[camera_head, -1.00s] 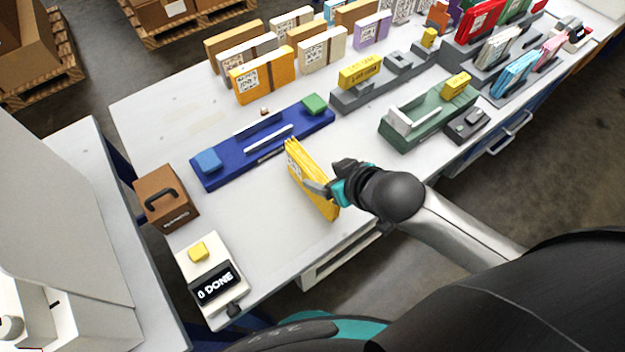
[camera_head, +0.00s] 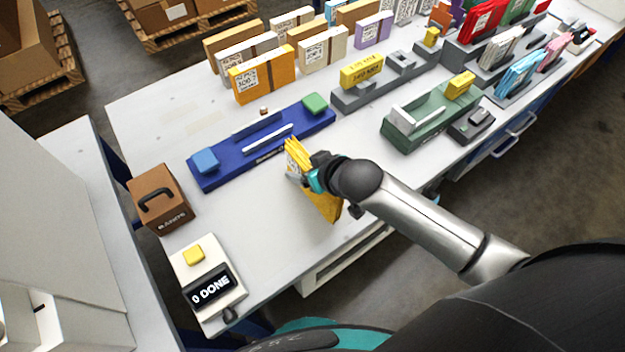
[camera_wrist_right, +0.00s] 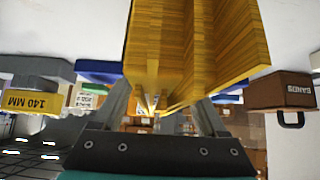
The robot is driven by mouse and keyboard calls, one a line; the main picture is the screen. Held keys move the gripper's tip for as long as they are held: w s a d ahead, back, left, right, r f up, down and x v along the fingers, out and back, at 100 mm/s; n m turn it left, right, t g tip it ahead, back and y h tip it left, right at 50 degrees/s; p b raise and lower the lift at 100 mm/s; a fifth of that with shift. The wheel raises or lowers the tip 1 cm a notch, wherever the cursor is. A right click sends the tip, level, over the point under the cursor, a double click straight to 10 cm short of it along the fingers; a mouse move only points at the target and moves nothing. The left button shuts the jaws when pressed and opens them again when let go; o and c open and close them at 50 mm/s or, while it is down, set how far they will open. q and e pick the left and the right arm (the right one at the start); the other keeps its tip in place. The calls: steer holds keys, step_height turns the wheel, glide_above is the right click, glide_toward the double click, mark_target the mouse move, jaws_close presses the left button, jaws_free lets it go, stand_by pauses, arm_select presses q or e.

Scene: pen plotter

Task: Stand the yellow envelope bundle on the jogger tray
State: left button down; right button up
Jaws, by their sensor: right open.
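The yellow envelope bundle (camera_head: 325,205) stands on edge on the white table, near its front edge, its envelopes slightly fanned. My right gripper (camera_head: 306,174) is at the upper part of the bundle and covers some of it. In the right wrist view the bundle (camera_wrist_right: 195,45) fills the upper middle, between the spread fingers of the open right gripper (camera_wrist_right: 163,108). A green tray station (camera_head: 425,125) with a white plate and a yellow block stands to the right; it may be the jogger tray, but I cannot read a label. My left gripper is not in view.
A long blue fixture (camera_head: 225,167) lies just behind the bundle. A brown box (camera_head: 160,198) and a white "0 DONE" unit (camera_head: 207,285) stand at the left. A grey fixture (camera_head: 355,93) and several envelope bundles stand behind.

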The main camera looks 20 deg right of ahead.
jaws_close()
stand_by(0.5)
